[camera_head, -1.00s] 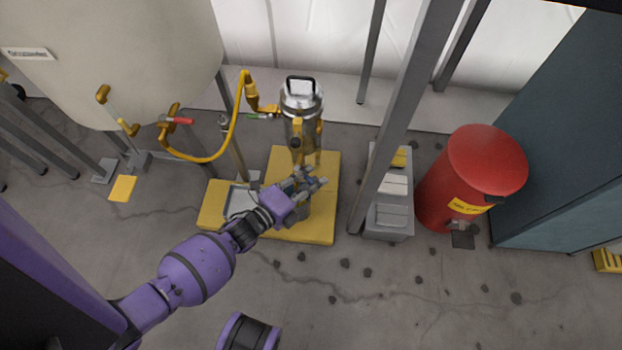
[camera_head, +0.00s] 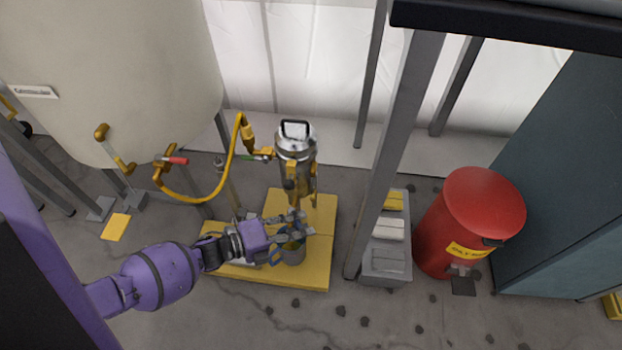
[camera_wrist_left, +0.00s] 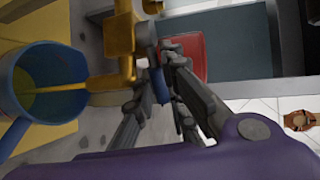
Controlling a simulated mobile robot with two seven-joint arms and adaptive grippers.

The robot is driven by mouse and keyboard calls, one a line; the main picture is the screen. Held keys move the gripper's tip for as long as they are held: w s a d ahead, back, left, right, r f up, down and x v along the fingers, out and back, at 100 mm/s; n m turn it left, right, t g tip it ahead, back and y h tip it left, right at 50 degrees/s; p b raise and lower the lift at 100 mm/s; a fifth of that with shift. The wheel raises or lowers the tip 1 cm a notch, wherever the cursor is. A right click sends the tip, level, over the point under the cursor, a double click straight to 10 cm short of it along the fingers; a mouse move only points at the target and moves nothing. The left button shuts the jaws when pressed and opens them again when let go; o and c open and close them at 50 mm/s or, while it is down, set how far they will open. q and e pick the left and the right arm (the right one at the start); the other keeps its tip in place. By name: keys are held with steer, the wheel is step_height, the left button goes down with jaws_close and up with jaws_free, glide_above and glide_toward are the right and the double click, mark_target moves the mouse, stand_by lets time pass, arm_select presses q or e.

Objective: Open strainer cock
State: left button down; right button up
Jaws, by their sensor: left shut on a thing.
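The strainer (camera_head: 296,145) is a silver canister with a top handle and brass fittings on a yellow platform (camera_head: 318,262). In the left wrist view its brass cock (camera_wrist_left: 122,45) has a small blue handle (camera_wrist_left: 160,85) between the fingers. My left gripper (camera_head: 302,223) is at the strainer's lower end, shut on that handle; it also shows in the left wrist view (camera_wrist_left: 165,78). A blue jug (camera_wrist_left: 45,75) is beside the cock, below the gripper in the head view (camera_head: 293,252). A thin yellow streak runs from the cock into the jug. My right gripper is out of view.
A yellow hose (camera_head: 226,165) joins the strainer to a tank valve with a red handle (camera_head: 177,160). A grey post (camera_head: 395,150), grey box (camera_head: 386,262) and red bin (camera_head: 470,225) stand to the right.

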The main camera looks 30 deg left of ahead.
arm_select(q)
steer(key=shift+s+a+h, duration=0.1)
steer(key=shift+s+h, duration=0.05)
steer(key=shift+h, duration=0.25)
steer(key=c, duration=1.8)
jaws_free()
steer(key=shift+o, duration=0.2)
steer(key=v, duration=1.2)
steer(key=shift+r, duration=0.2)
